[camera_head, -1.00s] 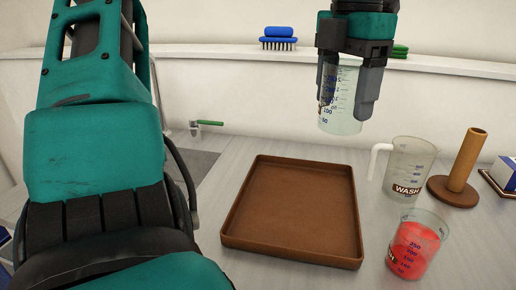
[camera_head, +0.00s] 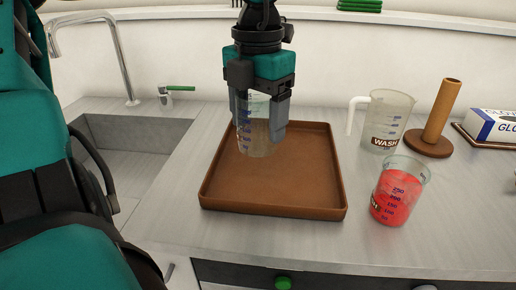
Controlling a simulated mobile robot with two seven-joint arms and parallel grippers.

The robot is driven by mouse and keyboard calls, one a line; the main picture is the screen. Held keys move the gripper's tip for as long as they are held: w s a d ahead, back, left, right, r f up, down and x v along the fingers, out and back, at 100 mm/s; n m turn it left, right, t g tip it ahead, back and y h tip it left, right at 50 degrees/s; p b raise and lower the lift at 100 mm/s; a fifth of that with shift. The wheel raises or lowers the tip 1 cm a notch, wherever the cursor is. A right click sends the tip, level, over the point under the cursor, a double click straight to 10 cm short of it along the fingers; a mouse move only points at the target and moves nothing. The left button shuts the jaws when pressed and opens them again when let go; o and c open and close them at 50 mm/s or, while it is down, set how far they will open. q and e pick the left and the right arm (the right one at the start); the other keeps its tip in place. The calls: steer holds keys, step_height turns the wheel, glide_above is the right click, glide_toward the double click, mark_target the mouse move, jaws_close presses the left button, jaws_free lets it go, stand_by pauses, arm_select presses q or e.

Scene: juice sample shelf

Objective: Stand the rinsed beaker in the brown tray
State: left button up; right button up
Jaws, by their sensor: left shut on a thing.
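A clear beaker with blue markings (camera_head: 254,138) is upright between the fingers of my left gripper (camera_head: 260,125), which is shut on it. The gripper points down over the back half of the brown tray (camera_head: 272,209). I cannot tell whether the beaker's base touches the tray floor or hangs just above it. The tray holds nothing else that I can see. My right gripper is not in view.
A beaker of red liquid (camera_head: 396,195) stands right of the tray. Behind it are a clear WASH jug (camera_head: 392,112), a brown post on a round base (camera_head: 438,118) and a glove box (camera_head: 497,125). A sink (camera_head: 125,150) with a tap lies left.

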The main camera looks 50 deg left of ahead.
arm_select(q)
step_height(320, 180, down, 7)
steer(key=shift+f+b, duration=0.2)
steer(key=shift+b, duration=0.3)
steer(key=shift+f, duration=0.1)
steer(key=shift+f+b, duration=0.1)
steer(key=shift+b, duration=0.25)
steer(key=o, duration=1.2)
steer(key=shift+r+p, duration=0.45)
steer(key=shift+r, duration=0.1)
step_height(320, 180, up, 11)
steer(key=shift+r+p, duration=0.2)
steer(key=shift+p, duration=0.8)
